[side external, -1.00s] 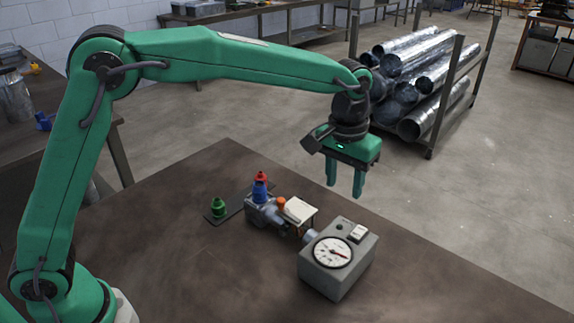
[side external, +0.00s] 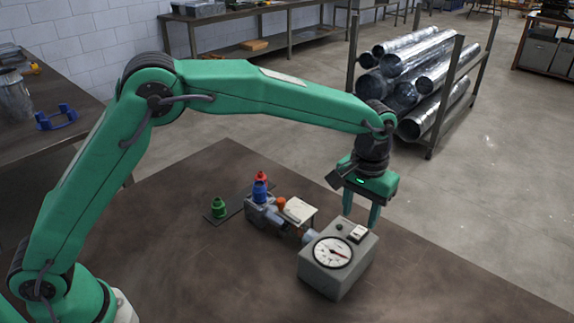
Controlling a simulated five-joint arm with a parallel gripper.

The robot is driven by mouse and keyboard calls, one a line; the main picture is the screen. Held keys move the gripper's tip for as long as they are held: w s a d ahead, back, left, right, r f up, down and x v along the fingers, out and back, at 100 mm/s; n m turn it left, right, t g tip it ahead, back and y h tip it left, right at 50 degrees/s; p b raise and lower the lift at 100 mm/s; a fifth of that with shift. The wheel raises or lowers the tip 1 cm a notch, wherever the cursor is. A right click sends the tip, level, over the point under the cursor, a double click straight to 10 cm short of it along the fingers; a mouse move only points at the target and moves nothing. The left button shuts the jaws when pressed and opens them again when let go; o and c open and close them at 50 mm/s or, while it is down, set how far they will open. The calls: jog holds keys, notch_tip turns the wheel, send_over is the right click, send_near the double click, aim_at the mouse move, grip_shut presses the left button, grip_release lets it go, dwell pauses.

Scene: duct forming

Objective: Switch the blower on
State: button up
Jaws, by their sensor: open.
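The blower looks to be the grey box (side external: 352,278) with a round dial gauge (side external: 333,252) on its sloped front, standing on the brown table. On its top are a white rocker switch (side external: 357,233) and a small dark green round part (side external: 339,227). Which way the switch is set is too small to tell. My green gripper (side external: 361,215) is open and empty, pointing down, just above and behind the box's top near the switch. The lower end of the right finger is close to the box; I cannot tell if it touches.
A pipe joins the box to a small duct assembly (side external: 297,211) on its left. The table's front (side external: 190,270) is clear. A rack of metal ducts (side external: 420,80) stands behind.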

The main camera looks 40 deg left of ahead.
aim_at(356, 235)
jog(key=shift+f, duration=2.4)
grip_shut()
